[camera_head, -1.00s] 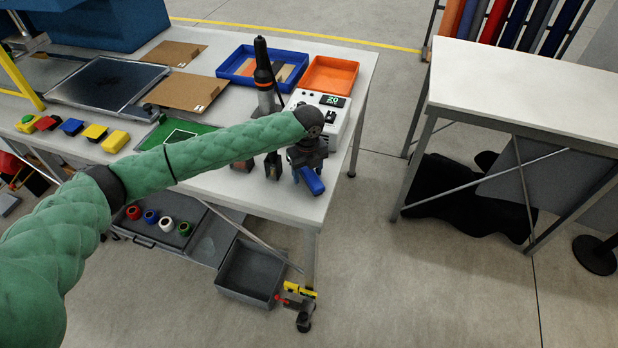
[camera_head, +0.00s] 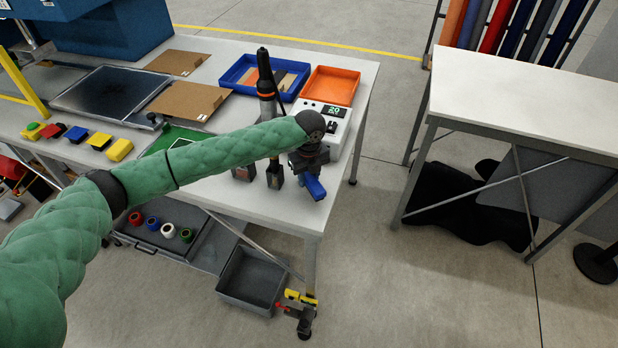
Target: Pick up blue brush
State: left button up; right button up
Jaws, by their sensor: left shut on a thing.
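The blue brush (camera_head: 315,188) is at the front right corner of the white worktable (camera_head: 288,215), tilted, its lower end towards the front right. My left gripper (camera_head: 308,168) is shut on it from above; the dark gripper body hides the brush's upper part and the contact between the fingers and the brush. I cannot tell whether the brush touches the table. My right gripper is not in view.
A black-and-orange tool (camera_head: 266,78), a white control box (camera_head: 335,123) and an orange tray (camera_head: 332,84) stand just behind the gripper. A dark tool (camera_head: 274,172) stands close left. Another white table (camera_head: 530,95) is right, across open floor.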

pick_arm(q)
notch_tip(320, 180, up, 2)
jog(key=shift+r+p, duration=0.2)
jog(key=shift+p, duration=0.45)
jog(key=d+r, duration=0.1)
jog(key=s+d+p, duration=0.1)
jog(key=shift+d+r, duration=0.3)
jog(key=shift+r, duration=0.05)
jog(key=s+d+r+p, duration=0.2)
jog(key=d+r, duration=0.3)
jog(key=d, duration=0.3)
jog(key=shift+s+d+p, duration=0.25)
jog(key=shift+s+p, duration=0.15)
jog(key=shift+p, duration=0.15)
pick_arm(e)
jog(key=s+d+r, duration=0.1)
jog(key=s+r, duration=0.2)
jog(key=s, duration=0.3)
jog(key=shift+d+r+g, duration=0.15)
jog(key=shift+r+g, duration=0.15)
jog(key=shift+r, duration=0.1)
pick_arm(q)
jog(key=shift+f, duration=0.1)
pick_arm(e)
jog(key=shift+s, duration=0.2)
